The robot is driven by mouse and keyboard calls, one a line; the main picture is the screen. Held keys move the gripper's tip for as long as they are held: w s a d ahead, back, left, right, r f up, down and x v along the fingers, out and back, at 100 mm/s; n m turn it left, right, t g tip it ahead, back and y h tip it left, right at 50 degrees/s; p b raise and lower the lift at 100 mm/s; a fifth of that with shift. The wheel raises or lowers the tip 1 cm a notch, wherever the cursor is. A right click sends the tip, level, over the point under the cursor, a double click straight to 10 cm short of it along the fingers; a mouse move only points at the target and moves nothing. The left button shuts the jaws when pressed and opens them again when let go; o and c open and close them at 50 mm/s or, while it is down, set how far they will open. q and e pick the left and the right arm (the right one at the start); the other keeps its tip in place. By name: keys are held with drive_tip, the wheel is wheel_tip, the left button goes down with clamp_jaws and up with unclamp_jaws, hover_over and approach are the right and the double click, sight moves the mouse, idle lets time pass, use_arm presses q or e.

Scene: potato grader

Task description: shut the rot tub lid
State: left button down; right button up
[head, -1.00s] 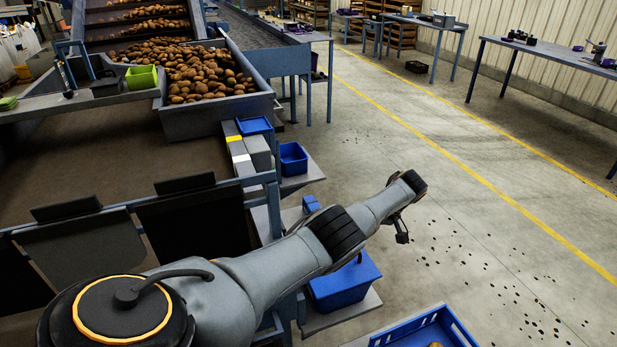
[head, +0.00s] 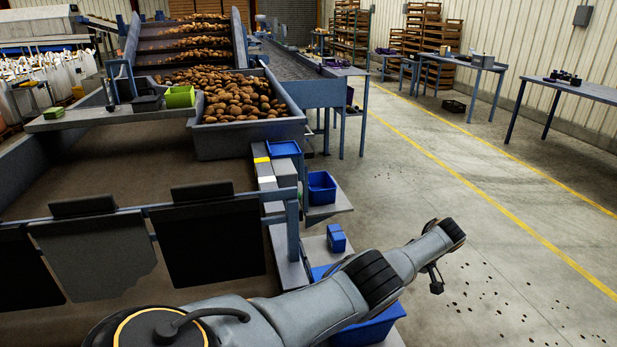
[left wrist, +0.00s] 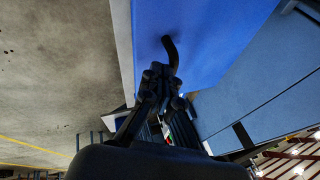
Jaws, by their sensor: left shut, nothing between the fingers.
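The blue rot tub (head: 368,331) stands low at the side of the grader, partly hidden behind my left arm. A strip of blue (head: 320,271) that looks like part of it shows above the arm. In the left wrist view a broad flat blue surface (left wrist: 215,45), seemingly the tub or its lid, fills the top, with a black curved handle (left wrist: 171,48) on it. My left gripper (left wrist: 163,84) is shut and empty, close to this handle; I cannot tell if they touch. In the head view it shows small and dark (head: 436,280). How far the lid is open is unclear. My right gripper is out of view.
A small blue bin (head: 320,188) and a small blue box (head: 337,238) sit on side shelves of the grader. A hopper of potatoes (head: 250,140) stands behind the belt (head: 130,160). The concrete floor (head: 440,180) at right is open, with scattered dark bits.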

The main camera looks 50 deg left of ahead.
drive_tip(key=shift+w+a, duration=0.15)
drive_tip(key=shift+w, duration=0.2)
use_arm(q)
drive_tip(key=v, duration=1.2)
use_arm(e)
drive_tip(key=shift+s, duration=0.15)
use_arm(q)
drive_tip(key=shift+f, duration=0.1)
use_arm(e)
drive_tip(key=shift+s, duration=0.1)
